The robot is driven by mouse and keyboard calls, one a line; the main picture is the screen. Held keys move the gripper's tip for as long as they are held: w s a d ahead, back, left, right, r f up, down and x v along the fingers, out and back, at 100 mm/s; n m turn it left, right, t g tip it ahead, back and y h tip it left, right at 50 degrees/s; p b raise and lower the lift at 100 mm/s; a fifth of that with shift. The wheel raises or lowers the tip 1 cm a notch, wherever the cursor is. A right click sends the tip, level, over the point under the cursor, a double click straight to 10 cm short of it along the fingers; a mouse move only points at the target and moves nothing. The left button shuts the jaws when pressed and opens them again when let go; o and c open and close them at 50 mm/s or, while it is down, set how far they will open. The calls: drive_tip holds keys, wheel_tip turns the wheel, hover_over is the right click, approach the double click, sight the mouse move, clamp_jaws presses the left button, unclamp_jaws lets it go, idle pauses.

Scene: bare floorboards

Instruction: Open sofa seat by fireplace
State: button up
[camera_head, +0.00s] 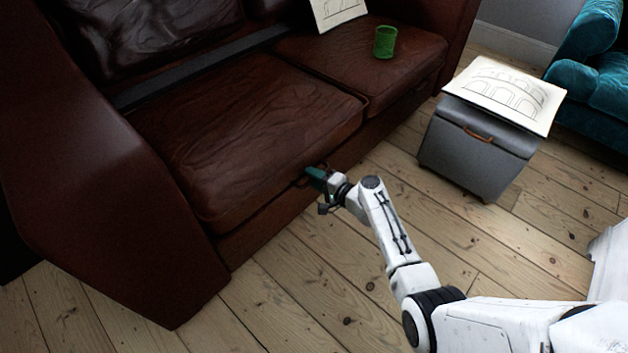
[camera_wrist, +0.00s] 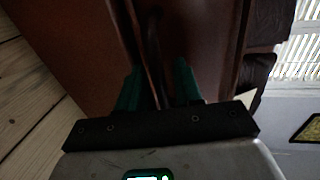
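The brown leather sofa (camera_head: 130,180) fills the left and top of the head view. Its left seat (camera_head: 250,125) lies flat, with a gap behind it along the backrest. A small handle (camera_head: 301,182) is on the front edge of this seat. My gripper (camera_head: 313,174) is at that handle. In the wrist view its two green fingers (camera_wrist: 158,88) stand apart, with a thin dark strip (camera_wrist: 153,70), seemingly the handle, between them. I see space beside the strip. The right seat (camera_head: 405,70) is also flat. No fireplace shows.
A green cup (camera_head: 385,42) and a drawing sheet (camera_head: 337,10) are on the right seat. A grey box stool (camera_head: 475,150) with another drawing (camera_head: 505,92) on top stands right of my gripper. A teal armchair (camera_head: 600,75) is at far right. Floorboards before the sofa are clear.

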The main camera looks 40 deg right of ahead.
drive_tip(key=shift+c, duration=0.5)
clamp_jaws()
